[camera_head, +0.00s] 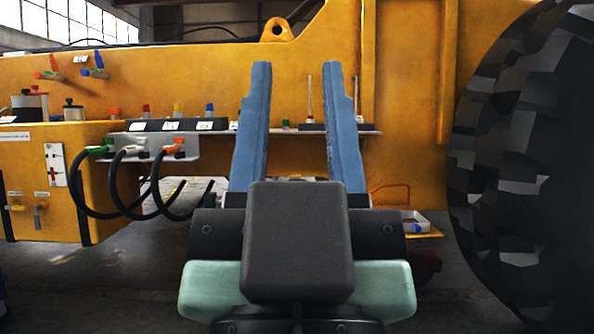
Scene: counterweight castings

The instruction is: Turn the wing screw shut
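My gripper (297,72) is in the middle of the head view, with its two long blue fingers pointing away from me. The fingers stand well apart and nothing is between them. I cannot tell for certain which part is the wing screw. A red-orange handle (48,74) and a blue handle (95,70) stick out of the yellow wall at the upper left. Two small taps, one yellow (14,206) and one grey (39,210), sit under labels on the yellow box at the far left. My gripper is to the right of all of these and apart from them.
Black hoses (120,214) with coloured plugs loop from a grey bracket (187,144) at the left. A shelf (362,132) runs along the yellow machine (405,70). A large tyre (520,160) fills the right. A small tray (418,227) sits low at right.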

